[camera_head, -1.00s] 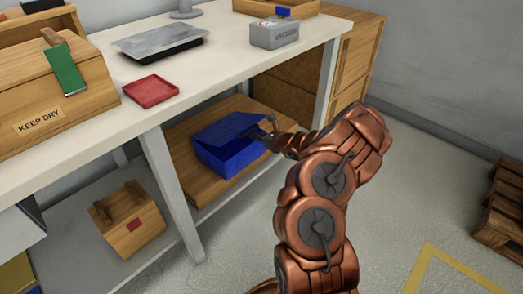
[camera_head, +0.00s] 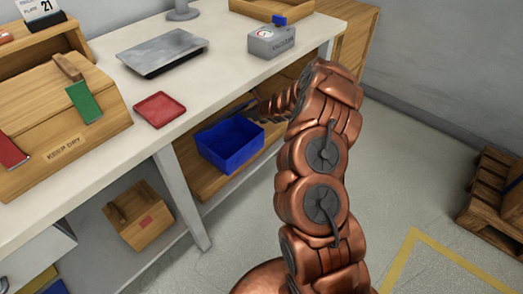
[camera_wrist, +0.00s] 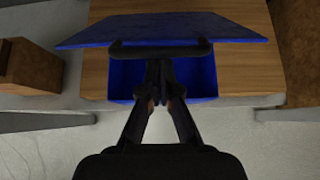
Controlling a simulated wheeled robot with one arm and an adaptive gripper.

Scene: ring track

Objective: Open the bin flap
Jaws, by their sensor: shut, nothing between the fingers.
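The blue bin (camera_head: 232,150) sits on a wooden board on the lower shelf, under the workbench. Its top is open and its inside shows in the head view. Its blue flap (camera_head: 222,114) stands raised at the back edge. In the wrist view the flap (camera_wrist: 185,27) spans the top, with part of the bin (camera_wrist: 202,78) below it. My gripper (camera_head: 257,108) is at the flap's right end, partly hidden by my arm. In the wrist view my gripper (camera_wrist: 161,68) is shut and empty, its tips at a dark bar by the flap's lower edge; contact is unclear.
The white workbench (camera_head: 115,125) overhangs the bin, with a leg (camera_head: 182,200) to its left. A red tray (camera_head: 160,109), a grey scale (camera_head: 162,52) and a grey gauge box (camera_head: 271,42) stand on top. A wooden crate (camera_head: 138,215) is lower left.

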